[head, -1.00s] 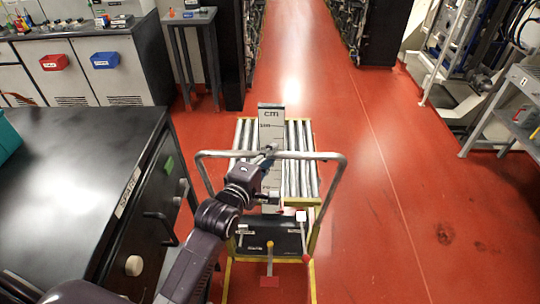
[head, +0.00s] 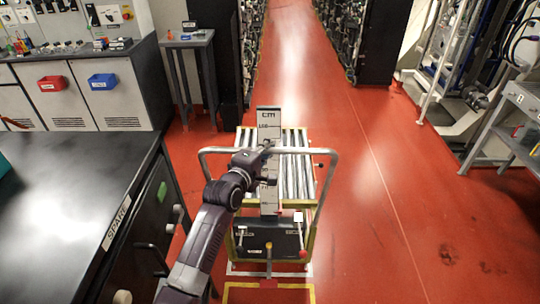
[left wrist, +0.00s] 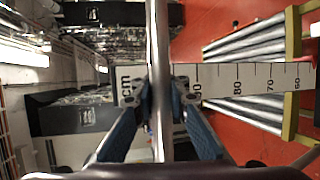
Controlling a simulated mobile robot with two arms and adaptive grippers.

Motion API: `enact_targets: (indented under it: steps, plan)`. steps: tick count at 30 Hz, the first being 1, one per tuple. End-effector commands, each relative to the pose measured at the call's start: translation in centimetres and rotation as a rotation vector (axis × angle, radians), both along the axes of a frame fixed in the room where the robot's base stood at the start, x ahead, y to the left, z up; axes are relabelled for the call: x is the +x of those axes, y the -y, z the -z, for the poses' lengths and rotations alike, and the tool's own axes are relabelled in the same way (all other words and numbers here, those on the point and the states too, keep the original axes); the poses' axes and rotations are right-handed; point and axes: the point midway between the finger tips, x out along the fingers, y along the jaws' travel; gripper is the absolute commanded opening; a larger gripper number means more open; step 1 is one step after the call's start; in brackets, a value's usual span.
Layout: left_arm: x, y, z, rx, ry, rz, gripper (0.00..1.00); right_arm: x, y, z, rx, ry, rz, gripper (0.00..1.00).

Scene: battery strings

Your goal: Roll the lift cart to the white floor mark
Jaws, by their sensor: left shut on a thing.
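The lift cart (head: 309,235) stands upright in front of me, with a roller top, a yellow frame and a grey push handle (head: 327,180). A cm scale plate (head: 268,125) rises at its middle. My left gripper (head: 266,150) is shut on the handle's top bar; in the left wrist view its fingers (left wrist: 162,100) close around the bar (left wrist: 158,40). A white floor line (head: 230,271) shows at the cart's near end, with the rest hidden under the cart. My right gripper is out of view.
A black bench (head: 70,180) stands close on the left. Yellow floor lines (head: 228,292) lie nearer to me. A small grey table (head: 188,40) is beyond the bench. A grey rack (head: 515,125) stands at right. The red aisle ahead (head: 290,90) is clear.

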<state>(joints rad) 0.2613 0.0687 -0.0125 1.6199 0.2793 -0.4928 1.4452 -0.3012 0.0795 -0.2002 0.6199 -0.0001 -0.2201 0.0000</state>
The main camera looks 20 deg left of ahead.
Motion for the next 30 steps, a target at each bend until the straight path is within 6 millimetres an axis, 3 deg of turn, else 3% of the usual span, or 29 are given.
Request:
enact_targets:
  steps: [6, 7, 13, 23, 30]
  plan:
    - [-0.2, 0.1, 0.0, -0.001, 0.0, 0.002, 0.0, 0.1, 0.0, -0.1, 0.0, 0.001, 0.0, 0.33]
    - [-0.2, 0.1, 0.0, -0.001, -0.001, 0.002, 0.12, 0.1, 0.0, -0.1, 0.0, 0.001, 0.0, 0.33]
    - [-0.2, 0.2, 0.2, -0.001, -0.004, 0.003, 0.33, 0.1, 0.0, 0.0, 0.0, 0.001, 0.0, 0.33]
    - [-0.5, 0.2, 0.3, -0.002, -0.007, 0.004, 0.33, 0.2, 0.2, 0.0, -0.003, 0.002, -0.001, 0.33]
    - [-3.4, -0.2, -0.1, -0.003, -0.009, 0.003, 0.33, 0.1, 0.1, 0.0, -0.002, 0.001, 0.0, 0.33]
